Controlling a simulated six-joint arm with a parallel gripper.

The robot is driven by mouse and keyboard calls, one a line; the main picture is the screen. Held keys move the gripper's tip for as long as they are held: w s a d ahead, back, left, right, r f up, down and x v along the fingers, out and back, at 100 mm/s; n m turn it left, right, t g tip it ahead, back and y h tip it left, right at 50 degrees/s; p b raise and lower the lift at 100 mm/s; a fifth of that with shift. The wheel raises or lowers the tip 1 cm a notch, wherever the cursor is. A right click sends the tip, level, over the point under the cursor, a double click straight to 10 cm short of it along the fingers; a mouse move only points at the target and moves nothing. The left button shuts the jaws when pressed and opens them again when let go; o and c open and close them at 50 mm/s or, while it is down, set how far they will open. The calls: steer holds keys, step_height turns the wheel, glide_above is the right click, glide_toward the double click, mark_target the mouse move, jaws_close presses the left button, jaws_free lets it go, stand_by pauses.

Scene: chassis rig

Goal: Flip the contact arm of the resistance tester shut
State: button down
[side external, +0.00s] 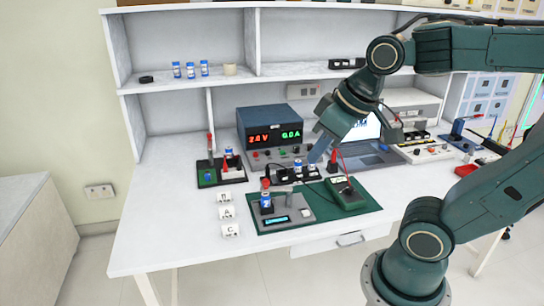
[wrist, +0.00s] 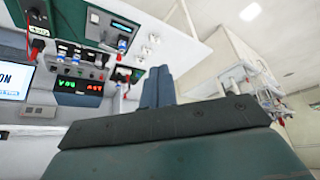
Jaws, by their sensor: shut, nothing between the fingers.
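The resistance tester (side external: 290,214) appears to be the light grey unit with a small lit display on the green mat in the side view. A blue and white cell (side external: 266,204) stands upright at its left end, with a red tip (side external: 265,184) just above it. The contact arm is too small to make out clearly, and I cannot tell its angle. My gripper (side external: 316,157) is shut and empty, above and behind the tester, to its right and apart from it. In the wrist view its blue-grey fingers (wrist: 157,86) are together, with the tester (wrist: 95,20) at upper left.
A green meter (side external: 346,193) with a red lead stands right of the tester. A black holder with cells (side external: 293,171) lies behind, before the power supply (side external: 268,130). A dark stand with a red handle (side external: 220,170) is at left. Lettered cards (side external: 226,213) line the bench's left-front area.

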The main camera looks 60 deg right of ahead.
steer(key=w+d+f+m+g, duration=0.1)
steer(key=w+d+f, duration=0.3)
steer(key=w+d, duration=0.5)
steer(key=w+d+f+m, duration=0.1)
steer(key=w+d+f, duration=0.35)
steer(key=w, duration=0.85)
steer(key=w+d+f, duration=0.4)
steer(key=d+f, duration=0.3)
steer(key=shift+w+d+f+g+h, duration=0.25)
steer(key=shift+d+f+g+h, duration=0.05)
steer(key=shift+f, duration=0.05)
step_height(320, 180, down, 10)
steer(key=shift+s+r, duration=0.2)
steer(key=shift+s, duration=0.15)
steer(key=shift+a, duration=0.1)
